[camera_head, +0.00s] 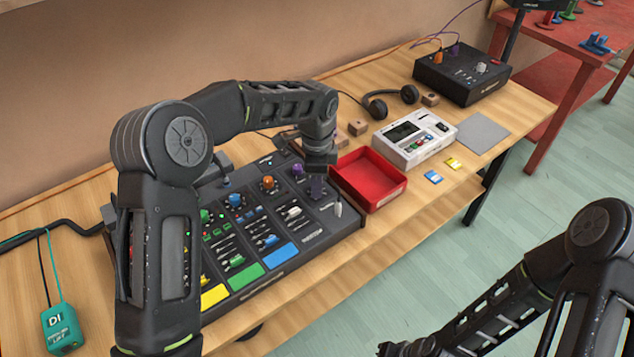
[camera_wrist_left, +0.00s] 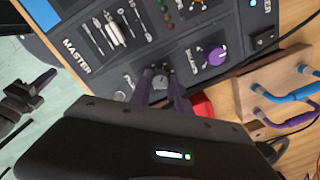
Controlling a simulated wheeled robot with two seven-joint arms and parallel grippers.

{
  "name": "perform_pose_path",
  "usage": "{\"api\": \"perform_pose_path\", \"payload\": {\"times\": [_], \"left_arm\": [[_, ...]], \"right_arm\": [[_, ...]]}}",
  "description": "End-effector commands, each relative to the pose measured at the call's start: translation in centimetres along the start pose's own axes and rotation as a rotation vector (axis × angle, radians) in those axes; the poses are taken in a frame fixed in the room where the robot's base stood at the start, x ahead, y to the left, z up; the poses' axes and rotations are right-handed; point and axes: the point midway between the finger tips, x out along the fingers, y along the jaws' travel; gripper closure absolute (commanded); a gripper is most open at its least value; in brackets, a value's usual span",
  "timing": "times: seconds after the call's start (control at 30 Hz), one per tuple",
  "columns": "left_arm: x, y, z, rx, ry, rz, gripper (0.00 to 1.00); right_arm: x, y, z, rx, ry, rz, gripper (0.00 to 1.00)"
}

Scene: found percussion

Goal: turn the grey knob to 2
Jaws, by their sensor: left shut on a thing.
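The grey knob (camera_wrist_left: 160,80) sits on the sloped panel of the black mixer (camera_wrist_left: 90,65), between the MASTER faders and a purple knob (camera_wrist_left: 216,55). My left gripper (camera_wrist_left: 161,88) is shut on it, with one finger on each side. In the head view my left gripper (camera_head: 317,188) points down at the right end of the mixer (camera_head: 318,233) and hides the knob. The knob's pointer and scale numbers are too small to read. My right arm shows at the lower right of the head view; its fingertips are not clear.
A red tray (camera_head: 370,205) stands close to the mixer's right side. Beyond it are a white drum machine (camera_head: 415,160), headphones (camera_head: 375,107) and a black box (camera_head: 440,82) with cables. A teal tagged box (camera_head: 62,328) lies at the left.

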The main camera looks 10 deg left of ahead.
Motion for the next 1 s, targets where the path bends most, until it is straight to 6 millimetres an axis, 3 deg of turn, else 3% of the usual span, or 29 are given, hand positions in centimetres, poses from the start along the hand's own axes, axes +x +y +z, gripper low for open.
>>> {"api": "perform_pose_path", "payload": {"times": [0.2,0.23,0.47,0.77,1.0], "left_arm": [[-0.1,-0.1,0.0,-0.002,0.001,-0.003,1.0],[-0.1,-0.1,0.0,-0.002,0.001,-0.003,0.76],[-0.1,-0.1,0.0,-0.002,0.0,-0.002,0.57],[-0.1,0.0,0.0,-0.003,0.0,-0.001,0.56],[-2.5,-0.1,0.0,-0.004,0.002,-0.004,0.56]], "right_arm": [[0.0,0.0,0.0,0.0,0.0,0.0,1.0],[0.0,0.0,0.0,0.0,0.0,0.0,1.0],[0.0,0.0,0.0,0.0,0.0,0.0,1.0],[0.0,0.0,0.0,0.0,0.0,0.0,1.0],[0.4,0.1,0.0,-0.001,0.001,-0.001,1.0]]}}
